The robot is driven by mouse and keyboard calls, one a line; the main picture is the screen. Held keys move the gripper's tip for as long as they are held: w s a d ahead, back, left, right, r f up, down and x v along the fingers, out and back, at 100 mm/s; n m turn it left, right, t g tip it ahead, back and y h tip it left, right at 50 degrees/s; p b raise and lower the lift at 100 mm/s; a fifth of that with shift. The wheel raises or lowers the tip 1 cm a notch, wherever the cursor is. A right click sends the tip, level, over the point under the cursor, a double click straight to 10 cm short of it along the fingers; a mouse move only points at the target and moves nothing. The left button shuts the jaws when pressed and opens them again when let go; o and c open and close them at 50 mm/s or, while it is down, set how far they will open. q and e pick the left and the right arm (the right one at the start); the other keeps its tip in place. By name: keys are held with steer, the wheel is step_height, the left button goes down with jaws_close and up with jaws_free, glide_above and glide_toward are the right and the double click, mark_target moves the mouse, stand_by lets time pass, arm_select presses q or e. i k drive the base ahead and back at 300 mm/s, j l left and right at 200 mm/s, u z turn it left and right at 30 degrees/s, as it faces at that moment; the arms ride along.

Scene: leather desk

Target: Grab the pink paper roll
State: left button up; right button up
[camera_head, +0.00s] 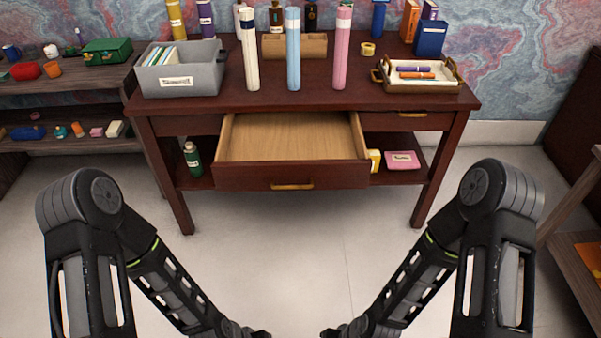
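The pink paper roll (341,50) stands upright on the dark red-brown desk (220,103), right of the desk's middle. A light blue roll (293,52) stands upright to its left, and a cream roll (250,52) stands further left. My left arm comes in from the lower left and my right arm from the lower right. Both arms end low at the bottom edge of the picture, well short of the desk. The fingers of both grippers are cut off by the frame, so they do not show.
The desk's middle drawer (290,140) is pulled open and empty, jutting toward me. A grey bin (182,72) stands left on the desk; a tray with pens (417,88) stands right. A wooden organizer (296,46) is behind the rolls. The floor before the desk is clear.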

mark_target(344, 13)
steer(key=i+l, duration=0.25)
steer(key=l, duration=0.2)
steer(key=i+l, duration=0.25)
steer(key=l, duration=0.15)
steer(key=i+l, duration=0.3)
steer(key=l, duration=0.15)
steer(key=i+l, duration=0.25)
steer(key=l, duration=0.15)
steer(key=i+l, duration=0.25)
steer(key=l, duration=0.2)
steer(key=i+l, duration=0.25)
steer(key=l, duration=0.15)
